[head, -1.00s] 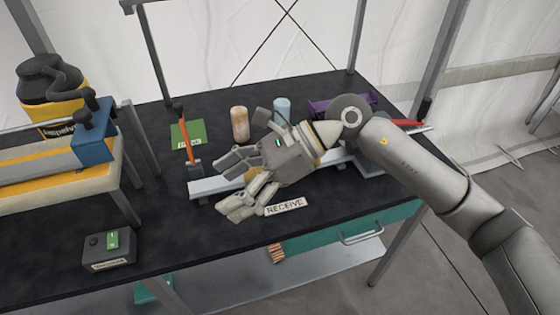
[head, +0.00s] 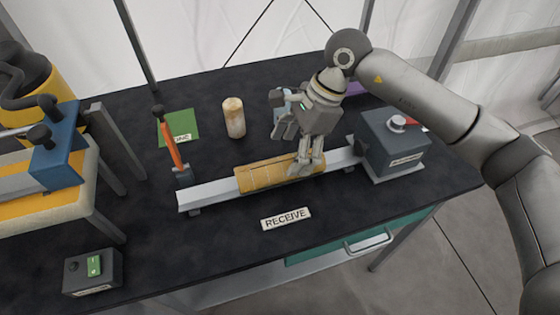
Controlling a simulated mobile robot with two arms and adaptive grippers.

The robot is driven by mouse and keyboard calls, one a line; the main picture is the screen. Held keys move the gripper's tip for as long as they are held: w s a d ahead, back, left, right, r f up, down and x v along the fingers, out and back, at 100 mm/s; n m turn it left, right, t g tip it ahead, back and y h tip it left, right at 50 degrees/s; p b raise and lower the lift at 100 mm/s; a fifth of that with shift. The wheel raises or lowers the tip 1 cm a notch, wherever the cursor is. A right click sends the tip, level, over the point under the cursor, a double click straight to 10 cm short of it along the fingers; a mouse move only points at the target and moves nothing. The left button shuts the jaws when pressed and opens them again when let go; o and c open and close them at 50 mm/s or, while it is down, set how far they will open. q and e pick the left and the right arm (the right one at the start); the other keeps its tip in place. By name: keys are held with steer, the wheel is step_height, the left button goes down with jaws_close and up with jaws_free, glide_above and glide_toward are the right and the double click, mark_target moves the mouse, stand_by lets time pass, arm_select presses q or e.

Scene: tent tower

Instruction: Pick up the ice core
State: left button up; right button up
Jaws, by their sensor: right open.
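A pale blue cylinder (head: 276,97), which looks like the ice core, stands upright behind the rail and is mostly hidden behind my right gripper. My right gripper (head: 290,147) is open, with its fingers spread. One finger overlaps the blue cylinder in the picture; the other reaches down over the right part of a yellow-brown log-like core (head: 262,177) lying on the rail. I cannot tell whether either finger touches anything. My left gripper is not in view.
A tan cylinder (head: 233,117) stands left of the gripper, near a green card (head: 178,127). The pale rail (head: 206,196) has an orange-handled lever (head: 171,147) and a grey box (head: 393,142) at its ends. A RECEIVE label (head: 286,219) lies in front; the nearby black tabletop is clear.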

mark_target(284, 160)
steer(key=shift+x, duration=0.85)
steer(key=shift+a+f+p, duration=0.2)
steer(key=shift+f+p, duration=0.05)
steer(key=shift+p, duration=0.05)
steer(key=x, duration=0.1)
steer(key=p+x, duration=0.1)
steer(key=x, duration=0.1)
steer(key=w+p+x, duration=0.1)
steer(key=shift+s+a+f, duration=0.1)
steer(key=shift+f, duration=0.3)
steer(key=c, duration=1.3)
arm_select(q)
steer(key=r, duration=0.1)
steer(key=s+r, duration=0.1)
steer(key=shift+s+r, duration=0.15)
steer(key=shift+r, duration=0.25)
arm_select(e)
steer(key=shift+c, duration=1.1)
